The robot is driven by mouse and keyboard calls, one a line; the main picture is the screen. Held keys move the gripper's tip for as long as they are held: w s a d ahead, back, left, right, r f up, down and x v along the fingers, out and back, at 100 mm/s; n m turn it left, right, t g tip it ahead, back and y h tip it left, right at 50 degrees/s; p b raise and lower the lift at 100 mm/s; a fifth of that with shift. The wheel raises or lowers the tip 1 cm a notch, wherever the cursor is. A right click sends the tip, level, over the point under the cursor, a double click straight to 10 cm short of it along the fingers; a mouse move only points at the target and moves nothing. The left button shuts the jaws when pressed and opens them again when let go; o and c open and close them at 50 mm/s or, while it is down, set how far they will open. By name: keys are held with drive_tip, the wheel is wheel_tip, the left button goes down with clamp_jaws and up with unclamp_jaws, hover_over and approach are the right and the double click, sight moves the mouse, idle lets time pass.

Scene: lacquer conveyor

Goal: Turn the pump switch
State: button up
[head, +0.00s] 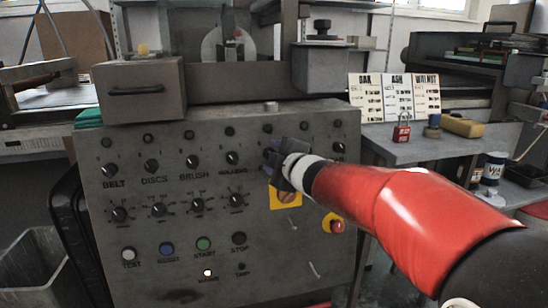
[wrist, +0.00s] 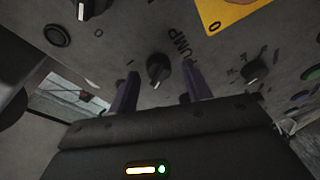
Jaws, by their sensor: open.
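The pump switch (wrist: 158,68) is a dark round knob with a pale pointer mark, on the grey control panel (wrist: 110,50). In the wrist view the word PUMP is printed beside it, with 0 and 1 marks near it. My gripper (wrist: 161,74) is open, with one finger to each side of the knob and a visible gap on both sides. I cannot tell how deep the fingertips reach along the knob. In the head view my gripper (head: 270,162) is at the panel's upper right and hides the switch.
Other knobs stand close by in rows, such as the rollers knob (head: 232,158) and a dial (wrist: 252,72). A yellow plate (head: 285,196) is just below my gripper, and a red emergency button (head: 337,226) lies lower right. A side table (head: 400,150) holds cards and a red padlock.

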drive_tip(key=p+v, duration=0.1)
drive_tip(key=v, duration=0.6)
drive_tip(key=shift+s+d, duration=0.2)
drive_tip(key=shift+s, duration=0.15)
drive_tip(key=shift+r, duration=0.1)
drive_tip(key=s+d+f+m+g+h+p, duration=0.15)
drive_tip(key=s+d+f+m+h, duration=0.25)
drive_tip(key=s+d+m+h, duration=0.65)
drive_tip(key=s+d+f+m+g+y, duration=0.1)
drive_tip(key=s+f+m+g, duration=0.2)
drive_tip(key=s, duration=0.6)
drive_tip(key=s+d+f+m+g+y, duration=0.2)
drive_tip(key=s+f+m+g, duration=0.2)
drive_tip(key=s, duration=0.5)
wheel_tip(320, 180, down, 2)
drive_tip(key=shift+d+m+p, duration=0.3)
drive_tip(key=shift+m, duration=0.45)
drive_tip(key=shift+w, duration=0.1)
drive_tip(key=shift+c, duration=0.4)
